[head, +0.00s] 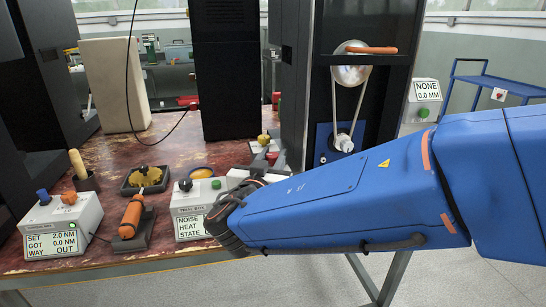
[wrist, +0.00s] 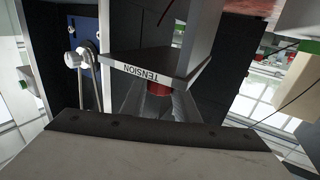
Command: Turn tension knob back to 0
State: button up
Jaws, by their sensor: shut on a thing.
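The tension knob (wrist: 159,88) is a red cylinder in the wrist view, right by a dark plate (wrist: 150,62) whose edge label reads TENSION upside down. My gripper (wrist: 158,104) has its two grey fingers on either side of the knob and is shut on it. The fingers cover much of the knob, and I see no scale or pointer, so its setting cannot be read.
A pulley and belt (head: 350,75) stand in a dark frame behind my arm. On the bench are a trial box (head: 190,200), a torque box (head: 62,222) reading SET 2.0 NM, and an orange-handled tool (head: 131,215). A display (head: 426,90) reads NONE 0.0 MM.

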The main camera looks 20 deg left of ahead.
jog(key=n+g+y, duration=0.1)
jog(key=n+y, duration=0.2)
jog(key=y, duration=0.1)
jog(key=n+g+y, duration=0.1)
jog(key=n+y, duration=0.1)
jog(key=y, duration=0.2)
jog(key=shift+n+g, duration=0.4)
jog(key=shift+n+g+y, duration=0.4)
jog(key=shift+y, duration=0.4)
jog(key=o, duration=1)
jog(key=shift+s, duration=0.1)
jog(key=v, duration=1.7)
jog(key=shift+s+d, duration=0.1)
